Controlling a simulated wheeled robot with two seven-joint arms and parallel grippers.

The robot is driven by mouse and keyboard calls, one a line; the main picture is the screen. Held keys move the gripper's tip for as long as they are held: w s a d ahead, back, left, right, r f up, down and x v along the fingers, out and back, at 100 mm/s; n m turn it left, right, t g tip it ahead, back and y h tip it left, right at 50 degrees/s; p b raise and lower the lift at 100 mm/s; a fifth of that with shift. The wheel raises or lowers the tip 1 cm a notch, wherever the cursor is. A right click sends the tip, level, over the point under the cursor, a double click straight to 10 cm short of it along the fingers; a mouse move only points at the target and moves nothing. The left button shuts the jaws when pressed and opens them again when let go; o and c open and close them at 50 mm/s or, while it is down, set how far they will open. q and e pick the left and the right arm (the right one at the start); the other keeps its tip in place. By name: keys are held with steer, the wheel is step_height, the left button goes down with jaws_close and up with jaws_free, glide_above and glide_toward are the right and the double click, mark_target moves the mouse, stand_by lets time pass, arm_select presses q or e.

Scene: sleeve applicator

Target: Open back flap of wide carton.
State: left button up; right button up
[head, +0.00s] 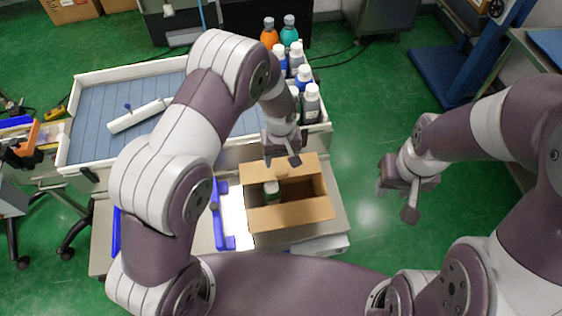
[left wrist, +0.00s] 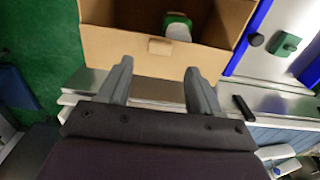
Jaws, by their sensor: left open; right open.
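The wide carton (head: 290,216) stands on the bench with its top open and its dark inside showing. At its back edge a tan panel that looks like the back flap (head: 252,173) slopes outward; it also shows in the left wrist view (left wrist: 110,45), with a small tab at its middle. My left gripper (head: 282,161) is open over this back edge. In the left wrist view its two fingers (left wrist: 158,72) point at the panel, with nothing between them; contact is unclear. My right gripper (head: 396,202) is open and empty over the floor, right of the carton.
A green bottle with a white cap (head: 272,191) stands inside the carton. A blue-railed fixture (head: 218,215) is just left of it. Behind is a conveyor tray (head: 90,120) with several bottles at its right end.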

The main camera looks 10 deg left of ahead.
mark_target(281, 170)
arm_select(q)
steer(key=f, duration=0.5)
steer(key=shift+w+p, duration=0.4)
steer(key=shift+s+f, duration=0.3)
steer(key=shift+w+f, duration=0.1)
steer(key=shift+w, duration=0.1)
steer(key=shift+c, duration=1.2)
jaws_close()
steer(key=shift+w+a+g+b, duration=0.1)
steer(key=shift+w+g+b, duration=0.2)
steer(key=shift+g, duration=0.3)
steer(key=shift+w+g+h+b, duration=0.15)
steer(key=shift+g+h+b, duration=0.2)
steer(key=shift+b, duration=0.25)
steer(key=shift+w+a+r+g, duration=0.1)
steer(key=shift+w+r+g, duration=0.1)
steer(key=shift+r+g, duration=0.25)
steer(key=shift+w+r+g+h, duration=0.15)
steer(key=shift+r+g+h, duration=0.1)
steer(key=shift+r+g, duration=0.3)
arm_select(e)
steer(key=shift+w+f, duration=0.3)
steer(key=shift+f, duration=0.25)
arm_select(q)
steer(key=shift+f, duration=0.1)
